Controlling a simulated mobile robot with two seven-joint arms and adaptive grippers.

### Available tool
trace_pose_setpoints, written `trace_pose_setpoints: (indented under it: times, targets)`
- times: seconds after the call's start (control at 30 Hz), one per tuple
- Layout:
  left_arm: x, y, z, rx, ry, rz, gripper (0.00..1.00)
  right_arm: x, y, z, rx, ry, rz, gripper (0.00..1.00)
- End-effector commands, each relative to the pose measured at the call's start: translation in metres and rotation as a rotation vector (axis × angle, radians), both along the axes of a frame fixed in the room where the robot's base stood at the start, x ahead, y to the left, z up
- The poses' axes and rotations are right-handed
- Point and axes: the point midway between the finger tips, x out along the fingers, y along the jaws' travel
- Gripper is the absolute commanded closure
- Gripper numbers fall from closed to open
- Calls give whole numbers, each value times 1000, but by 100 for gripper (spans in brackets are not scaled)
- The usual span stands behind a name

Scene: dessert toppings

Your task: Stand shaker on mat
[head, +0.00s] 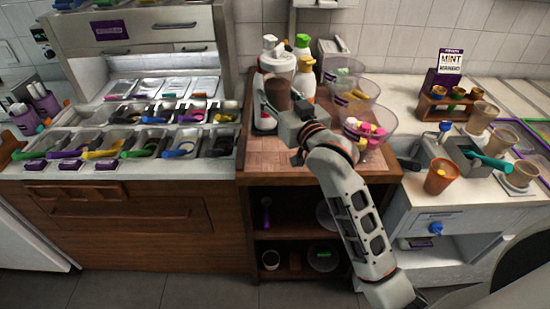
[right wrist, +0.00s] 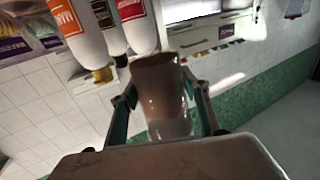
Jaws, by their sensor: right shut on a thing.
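The shaker (head: 276,90) has a brown body, and my right gripper (head: 281,105) is shut on it above the wooden counter. In the right wrist view the shaker (right wrist: 160,88) sits between the two fingers of my right gripper (right wrist: 163,105), with a brown upper part and a paler, glossy lower part. The shaker looks roughly upright in the head view. I cannot pick out the mat for sure; a reddish-brown checkered surface (head: 262,152) shows on the counter below the gripper. My left gripper is not in view.
Several bottles (head: 303,70) stand close behind the shaker. Clear bowls (head: 377,122) with colourful toppings stand to its right. A topping station (head: 128,142) with several bins is at left. An orange cup (head: 440,177) stands on the right counter. The wooden counter's front left is clear.

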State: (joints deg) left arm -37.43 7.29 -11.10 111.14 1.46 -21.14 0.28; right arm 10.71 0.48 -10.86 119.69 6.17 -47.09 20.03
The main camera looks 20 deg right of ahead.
Motion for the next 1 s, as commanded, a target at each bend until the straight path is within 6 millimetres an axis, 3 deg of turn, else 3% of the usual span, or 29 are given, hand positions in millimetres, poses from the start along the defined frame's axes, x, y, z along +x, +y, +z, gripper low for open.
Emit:
trace_pose_setpoints:
  times: [0.1,0.23,0.8,1.0]
  targets:
    - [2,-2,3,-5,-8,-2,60,13,1,15,-7,-4,-1,85]
    - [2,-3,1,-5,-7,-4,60,17,1,13,-8,0,-3,85]
    - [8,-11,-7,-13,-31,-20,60,17,1,-117,-9,2,-3,85]
    - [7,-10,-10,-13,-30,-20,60,17,1,-136,-8,-2,-3,85]
